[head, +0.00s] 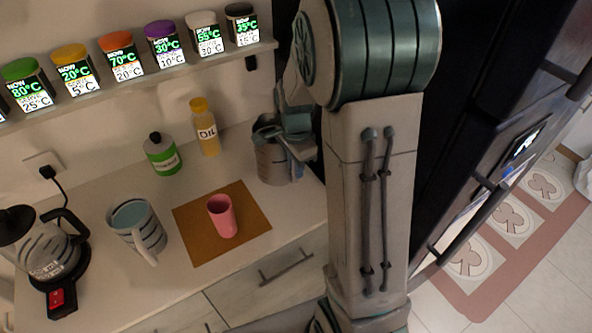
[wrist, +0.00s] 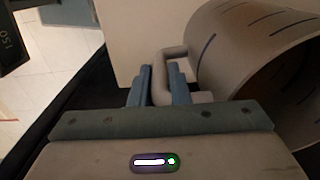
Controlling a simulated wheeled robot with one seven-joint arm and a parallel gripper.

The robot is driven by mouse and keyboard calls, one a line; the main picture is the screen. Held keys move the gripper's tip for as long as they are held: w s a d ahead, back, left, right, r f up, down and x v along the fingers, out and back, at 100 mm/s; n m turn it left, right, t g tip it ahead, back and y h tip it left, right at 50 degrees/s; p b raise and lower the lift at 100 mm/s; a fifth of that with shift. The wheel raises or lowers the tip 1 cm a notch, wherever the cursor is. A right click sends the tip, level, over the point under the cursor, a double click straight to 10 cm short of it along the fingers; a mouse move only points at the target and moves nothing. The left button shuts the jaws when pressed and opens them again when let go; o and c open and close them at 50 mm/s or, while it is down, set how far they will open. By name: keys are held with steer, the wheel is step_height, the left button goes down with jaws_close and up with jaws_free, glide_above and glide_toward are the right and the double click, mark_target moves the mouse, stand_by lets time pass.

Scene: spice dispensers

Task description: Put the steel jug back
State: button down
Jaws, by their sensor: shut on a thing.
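The steel jug (head: 272,164) is grey with dark marks and upright at the right end of the counter, partly behind my gripper. My gripper (head: 297,140) is at its right side. In the wrist view the jug (wrist: 232,48) lies on the right with its open rim toward the right edge. There the fingers of my gripper (wrist: 161,84) are shut on the jug's handle. I cannot tell whether the jug's base touches the counter.
A brown mat (head: 190,240) bears a pink cup (head: 222,217). A striped jug (head: 140,228), glass kettle (head: 48,250), green bottle (head: 162,155) and oil bottle (head: 205,130) stand on the counter. A shelf (head: 150,80) holds several spice dispensers above. A dark fridge (head: 465,130) is at right.

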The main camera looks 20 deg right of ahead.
steer(key=shift+w+f, duration=0.1)
steer(key=shift+f, duration=1.15)
steer(key=shift+f, duration=0.15)
steer(key=c, duration=1.4)
jaws_free()
steer(key=shift+o, duration=0.2)
